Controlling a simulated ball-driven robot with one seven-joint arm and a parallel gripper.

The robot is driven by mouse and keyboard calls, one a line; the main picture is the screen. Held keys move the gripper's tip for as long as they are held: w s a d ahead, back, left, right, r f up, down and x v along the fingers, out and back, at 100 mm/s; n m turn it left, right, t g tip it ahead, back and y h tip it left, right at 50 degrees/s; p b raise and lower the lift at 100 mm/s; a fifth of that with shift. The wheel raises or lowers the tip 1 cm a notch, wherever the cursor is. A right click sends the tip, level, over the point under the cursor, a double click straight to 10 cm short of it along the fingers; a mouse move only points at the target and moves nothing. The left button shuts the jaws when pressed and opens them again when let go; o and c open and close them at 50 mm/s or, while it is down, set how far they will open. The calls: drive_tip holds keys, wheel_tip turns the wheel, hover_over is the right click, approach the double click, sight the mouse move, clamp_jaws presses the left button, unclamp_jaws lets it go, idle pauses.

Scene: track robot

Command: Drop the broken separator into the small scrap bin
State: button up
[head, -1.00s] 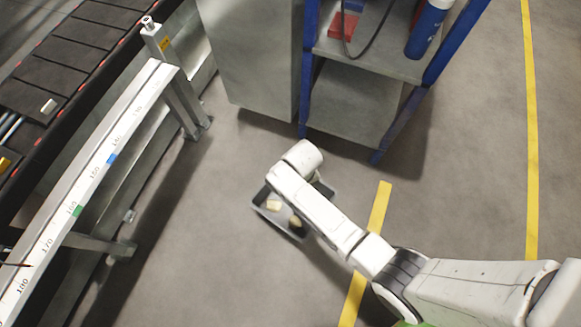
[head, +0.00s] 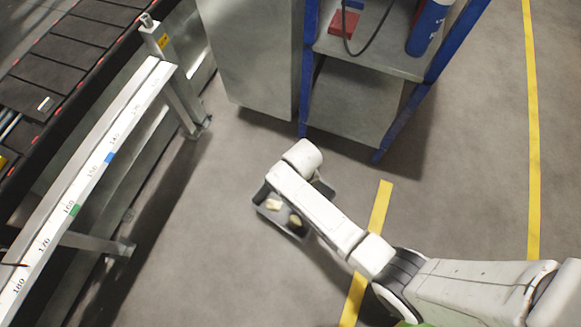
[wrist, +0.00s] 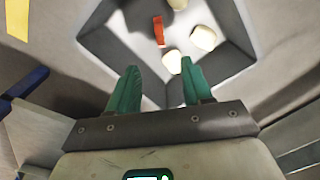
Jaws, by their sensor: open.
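The small scrap bin (head: 272,220) is a grey open tray on the floor, partly hidden by my arm in the head view. In the wrist view the bin (wrist: 108,50) lies below and beyond my fingertips, with several pale pieces (wrist: 203,38) in it. A thin orange-red strip (wrist: 158,31), which looks like the broken separator, shows within the bin's outline between the fingers' lines. I cannot tell if it touches the bottom. My gripper (wrist: 156,66) has green fingers spread apart with nothing between them. My arm hides the gripper in the head view.
A blue-framed shelf (head: 352,105) and a grey cabinet (head: 252,55) stand behind the bin. A conveyor (head: 60,75) with a numbered rail (head: 90,180) runs along the left. Yellow floor tape (head: 380,207) passes right of the bin. Floor around the bin is clear.

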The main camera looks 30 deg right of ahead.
wheel_tip(320, 180, up, 11)
drive_tip(key=p, duration=0.5)
drive_tip(key=shift+f+p, duration=0.15)
drive_tip(key=shift+p, duration=0.2)
